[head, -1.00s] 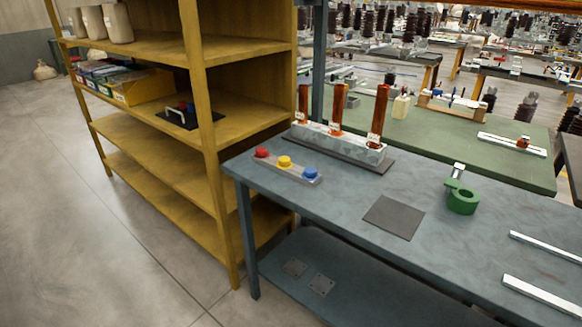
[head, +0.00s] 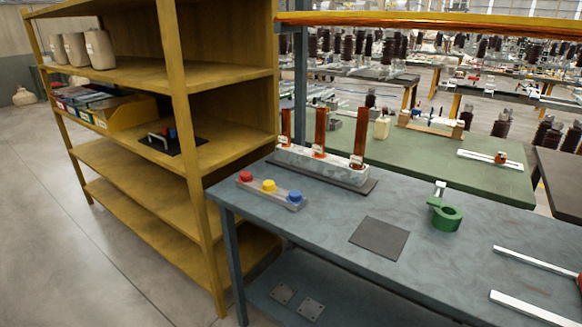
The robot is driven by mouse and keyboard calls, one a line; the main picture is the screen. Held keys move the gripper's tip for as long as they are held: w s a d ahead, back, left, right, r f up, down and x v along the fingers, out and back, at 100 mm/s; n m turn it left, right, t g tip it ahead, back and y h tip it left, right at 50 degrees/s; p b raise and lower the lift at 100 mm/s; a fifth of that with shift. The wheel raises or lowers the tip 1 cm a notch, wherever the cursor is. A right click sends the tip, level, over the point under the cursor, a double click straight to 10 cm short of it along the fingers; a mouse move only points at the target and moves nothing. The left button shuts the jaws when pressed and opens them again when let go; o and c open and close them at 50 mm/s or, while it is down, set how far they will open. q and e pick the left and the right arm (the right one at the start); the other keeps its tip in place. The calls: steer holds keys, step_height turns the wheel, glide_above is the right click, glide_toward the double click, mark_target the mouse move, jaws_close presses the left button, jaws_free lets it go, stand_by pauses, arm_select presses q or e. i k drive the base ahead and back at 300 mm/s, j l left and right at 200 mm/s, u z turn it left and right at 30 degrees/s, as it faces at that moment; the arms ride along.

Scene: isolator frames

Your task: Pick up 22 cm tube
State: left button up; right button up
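Three copper-brown tubes stand upright in a pale grey block (head: 345,174) at the back left of the blue-grey table: a left tube (head: 286,124), a middle tube (head: 320,130) and a right tube (head: 360,136). Small white labels sit by their bases, but the writing is too small to read. I cannot tell which tube is the 22 cm one. The block rests on a dark base plate. Neither of my grippers is in view.
The table (head: 310,228) holds a strip with red, yellow and blue buttons (head: 268,190), a dark square mat (head: 379,239), a green ring-shaped holder (head: 446,216) and two pale bars at right. A yellow shelf unit (head: 190,190) stands left, close to the table. Open floor lies further left.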

mark_target(285, 137)
steer(key=i+j, duration=0.15)
steer(key=j, duration=0.2)
steer(key=i+j, duration=0.15)
steer(key=j, duration=0.25)
steer(key=i+j, duration=0.15)
steer(key=j, duration=0.2)
steer(key=i+j, duration=0.15)
steer(key=j, duration=0.2)
steer(key=i+j, duration=0.15)
steer(key=j, duration=0.25)
steer(key=i+j, duration=0.15)
steer(key=j, duration=0.2)
